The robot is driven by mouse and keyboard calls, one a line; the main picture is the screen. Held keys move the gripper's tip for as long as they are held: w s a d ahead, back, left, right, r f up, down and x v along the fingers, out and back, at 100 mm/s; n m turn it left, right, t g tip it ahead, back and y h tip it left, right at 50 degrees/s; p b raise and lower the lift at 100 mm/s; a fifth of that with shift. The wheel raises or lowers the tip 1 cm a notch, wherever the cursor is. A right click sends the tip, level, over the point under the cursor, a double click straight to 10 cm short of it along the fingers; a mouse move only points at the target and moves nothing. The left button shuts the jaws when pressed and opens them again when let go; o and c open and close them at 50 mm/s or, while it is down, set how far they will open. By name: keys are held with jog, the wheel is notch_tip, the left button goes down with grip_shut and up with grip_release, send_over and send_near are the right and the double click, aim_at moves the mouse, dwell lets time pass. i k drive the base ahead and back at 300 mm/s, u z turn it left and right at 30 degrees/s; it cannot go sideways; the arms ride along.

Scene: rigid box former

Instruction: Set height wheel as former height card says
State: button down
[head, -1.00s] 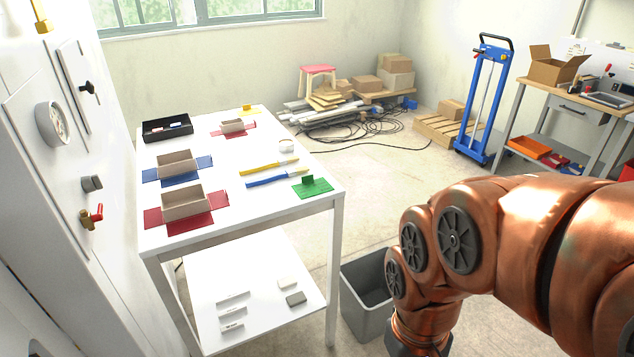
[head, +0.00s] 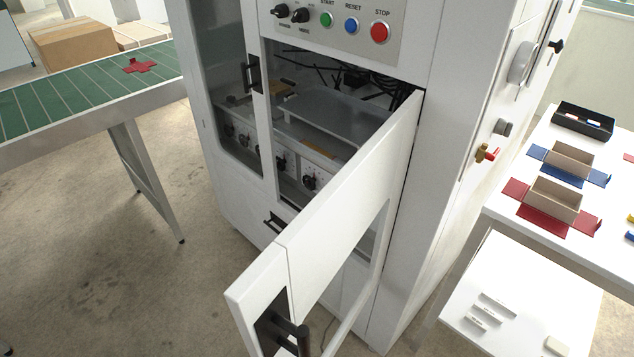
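The white box former machine (head: 405,190) fills the middle of the head view. Its front door (head: 345,190) stands open toward me, with a black handle (head: 290,330). Inside, a row of black knobs on pale plates shows low down, one knob (head: 310,180) at the right and another (head: 279,163) beside it. I cannot tell which of them is the height wheel, and their marks are too small to read. The door hides part of the inside. I cannot make out a height card. My gripper is not in view.
A control panel (head: 340,25) sits above the opening. A white table (head: 490,205) at the right holds cartons on red and blue blanks and a black tray (head: 584,120). A green conveyor (head: 80,90) stands at the left. The floor (head: 120,290) in front is clear at left.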

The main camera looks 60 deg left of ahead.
aim_at(310, 181)
jog(key=k, duration=0.6)
jog(key=u, duration=1.9)
jog(key=i, duration=0.5)
jog(key=k, duration=0.65)
jog(key=u, duration=0.75)
jog(key=i, duration=0.65)
jog(key=u, duration=0.8)
jog(key=i, duration=0.8)
jog(key=z, duration=0.85)
jog(key=i, duration=0.75)
jog(key=z, duration=0.85)
